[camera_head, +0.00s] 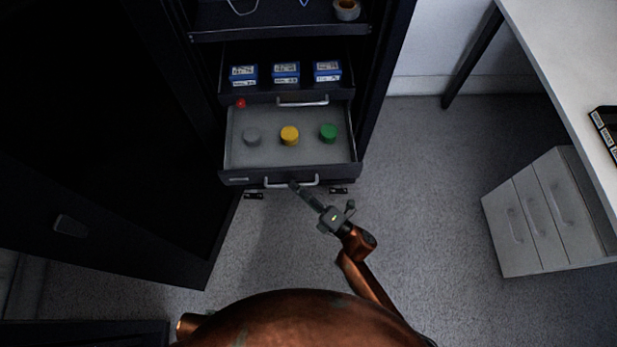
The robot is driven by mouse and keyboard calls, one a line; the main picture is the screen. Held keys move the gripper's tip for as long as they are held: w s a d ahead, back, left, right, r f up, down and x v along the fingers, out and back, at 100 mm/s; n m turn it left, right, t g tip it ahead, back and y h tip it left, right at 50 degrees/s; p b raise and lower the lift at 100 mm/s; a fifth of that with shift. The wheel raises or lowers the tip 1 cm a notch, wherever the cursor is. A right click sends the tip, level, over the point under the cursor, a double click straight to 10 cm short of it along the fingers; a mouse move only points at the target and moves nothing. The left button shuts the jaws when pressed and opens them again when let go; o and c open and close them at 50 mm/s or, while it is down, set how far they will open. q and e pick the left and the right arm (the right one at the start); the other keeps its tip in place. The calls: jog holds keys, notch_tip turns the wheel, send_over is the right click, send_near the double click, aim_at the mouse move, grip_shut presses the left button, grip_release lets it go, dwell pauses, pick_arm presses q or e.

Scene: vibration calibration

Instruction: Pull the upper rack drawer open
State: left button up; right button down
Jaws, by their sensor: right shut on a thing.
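The dark rack stands in the open cabinet. An extended drawer (240,150) in it has a light interior holding a grey, a yellow and a green round piece. Its silver bar handle (308,181) is on the front edge. My right gripper (295,186) reaches up from the lower right and is shut on this handle, at about its middle; the fingertips partly cover it. Directly above is another dark drawer front (255,98) with its own silver handle (303,103), apart from the gripper. My left gripper is not in view.
Three blue boxes (286,72) stand in a row above the upper handle. A small red knob (240,103) is beside it. A shelf (280,33) above holds a tape roll (346,9). A large dark door (100,220) stands left. White drawers (550,215) stand right; the carpet between is clear.

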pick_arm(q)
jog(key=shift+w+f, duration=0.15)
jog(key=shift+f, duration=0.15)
pick_arm(e)
jog(key=shift+s, duration=0.35)
jog(key=c, duration=2.1)
grip_release()
jog(key=shift+d, duration=0.1)
jog(key=v, duration=1.2)
jog(key=shift+f, duration=0.1)
